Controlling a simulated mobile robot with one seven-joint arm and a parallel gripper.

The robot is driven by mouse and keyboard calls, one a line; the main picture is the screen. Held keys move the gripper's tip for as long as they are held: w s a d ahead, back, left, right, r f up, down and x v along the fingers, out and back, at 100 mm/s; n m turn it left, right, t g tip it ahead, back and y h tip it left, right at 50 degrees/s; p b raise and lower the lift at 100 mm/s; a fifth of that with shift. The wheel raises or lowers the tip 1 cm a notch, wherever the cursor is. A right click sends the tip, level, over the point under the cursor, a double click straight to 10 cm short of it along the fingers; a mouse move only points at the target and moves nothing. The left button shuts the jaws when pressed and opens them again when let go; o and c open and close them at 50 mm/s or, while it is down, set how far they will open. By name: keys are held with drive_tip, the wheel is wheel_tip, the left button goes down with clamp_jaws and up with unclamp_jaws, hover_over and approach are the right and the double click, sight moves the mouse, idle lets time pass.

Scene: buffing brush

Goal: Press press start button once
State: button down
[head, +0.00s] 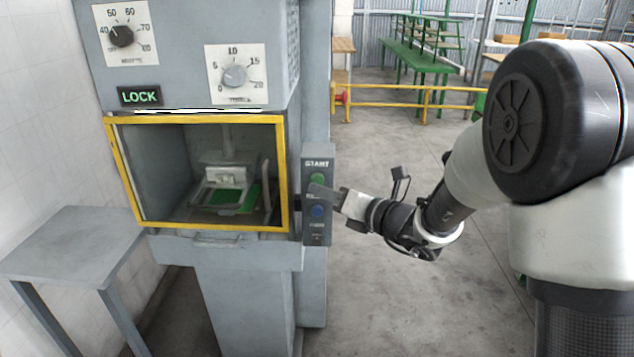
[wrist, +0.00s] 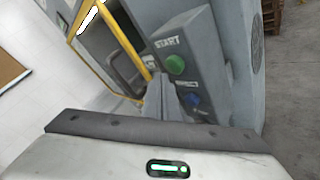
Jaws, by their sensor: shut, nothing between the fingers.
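The green start button (head: 317,181) sits near the top of the grey control box (head: 318,158) on the press's right side, under a "START" label. It also shows in the wrist view (wrist: 175,64), uncovered. A blue button (head: 317,211) lies below it. My gripper (head: 314,190) is shut and empty, with its fingertips at the box front, just below the green button. In the wrist view the fingers (wrist: 162,84) point at the box, left of and below the green button. I cannot tell whether they touch the box.
The press's yellow-framed window (head: 197,119) shows a green item (head: 222,196) inside. A "LOCK" sign (head: 140,96) is lit above. A grey side table (head: 65,240) stands left. Yellow railing (head: 410,105) and green benches (head: 415,58) are behind. Floor right of the press is clear.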

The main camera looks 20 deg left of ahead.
drive_tip(key=shift+w, duration=0.15)
idle(0.8)
drive_tip(key=shift+w+a, duration=0.1)
drive_tip(key=shift+w, duration=0.15)
drive_tip(key=shift+w+a, duration=0.1)
drive_tip(key=shift+w, duration=0.4)
idle(0.6)
idle(0.4)
drive_tip(key=shift+s+d, duration=0.2)
drive_tip(key=shift+s, duration=0.7)
drive_tip(key=shift+s+d+b, duration=0.2)
drive_tip(key=shift+s, duration=0.6)
drive_tip(key=shift+s+d+b, duration=0.2)
drive_tip(key=shift+s+b, duration=0.05)
drive_tip(key=shift+s, duration=0.6)
drive_tip(key=shift+s+d+b, duration=0.2)
drive_tip(key=shift+s, duration=0.6)
